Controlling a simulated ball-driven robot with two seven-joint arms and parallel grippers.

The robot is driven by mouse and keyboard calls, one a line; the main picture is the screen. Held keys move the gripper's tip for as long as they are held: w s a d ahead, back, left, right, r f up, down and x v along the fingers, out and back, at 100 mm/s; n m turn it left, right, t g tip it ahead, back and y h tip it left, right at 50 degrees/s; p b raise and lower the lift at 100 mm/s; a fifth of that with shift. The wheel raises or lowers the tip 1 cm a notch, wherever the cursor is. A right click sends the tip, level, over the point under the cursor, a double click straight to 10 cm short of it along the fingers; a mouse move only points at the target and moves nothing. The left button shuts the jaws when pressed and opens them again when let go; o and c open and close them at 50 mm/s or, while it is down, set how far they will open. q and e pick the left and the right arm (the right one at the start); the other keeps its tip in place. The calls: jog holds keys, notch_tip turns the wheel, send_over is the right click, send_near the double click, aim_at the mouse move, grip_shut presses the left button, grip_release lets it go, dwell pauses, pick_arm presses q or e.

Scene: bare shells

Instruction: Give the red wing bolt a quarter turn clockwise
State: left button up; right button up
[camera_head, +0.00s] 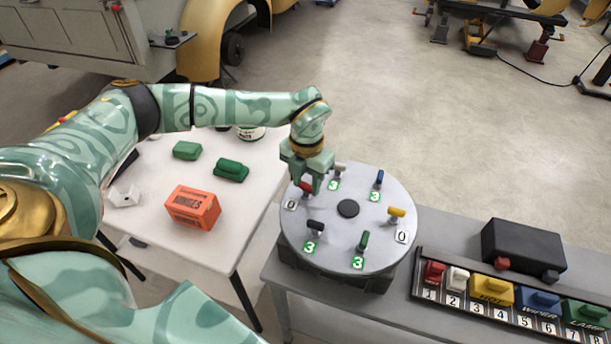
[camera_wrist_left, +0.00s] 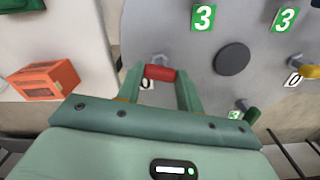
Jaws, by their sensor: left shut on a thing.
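The red wing bolt (camera_head: 306,187) is on the left side of the round grey disc (camera_head: 340,254). In the left wrist view its red wing (camera_wrist_left: 160,73) lies crosswise between the two fingers. My left gripper (camera_head: 310,183) reaches down over the disc's left edge and is shut on this wing; the fingers (camera_wrist_left: 163,84) touch its two ends. The label beside it reads 0 (camera_head: 291,205) and is partly hidden in the wrist view. My right gripper is in neither view.
Other wing bolts ring the disc: blue (camera_head: 380,177), yellow (camera_head: 396,212), green (camera_head: 364,239), dark (camera_head: 315,226) and pale ones. A switch row (camera_head: 500,302) and black box (camera_head: 523,248) stand right. An orange box (camera_head: 193,208) and green blocks lie on the white table.

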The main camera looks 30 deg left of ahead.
pick_arm(q)
jog(key=m+p, duration=0.1)
jog(key=m, duration=0.1)
jog(key=m+p, duration=0.1)
jog(key=shift+w+r+m+p, duration=0.1)
jog(key=shift+r+m+p, duration=0.2)
jog(key=shift+m+p, duration=0.1)
jog(key=m+p, duration=0.2)
jog(key=m, duration=0.1)
jog(key=shift+m, duration=0.3)
jog(key=m+p, duration=0.1)
jog(key=m, duration=0.2)
jog(key=shift+m+p, duration=0.3)
jog(key=shift+p, duration=0.1)
jog(key=shift+f+m+p, duration=0.15)
jog(key=shift+m+p, duration=0.45)
jog(key=shift+m, duration=1.2)
jog(key=o, duration=1)
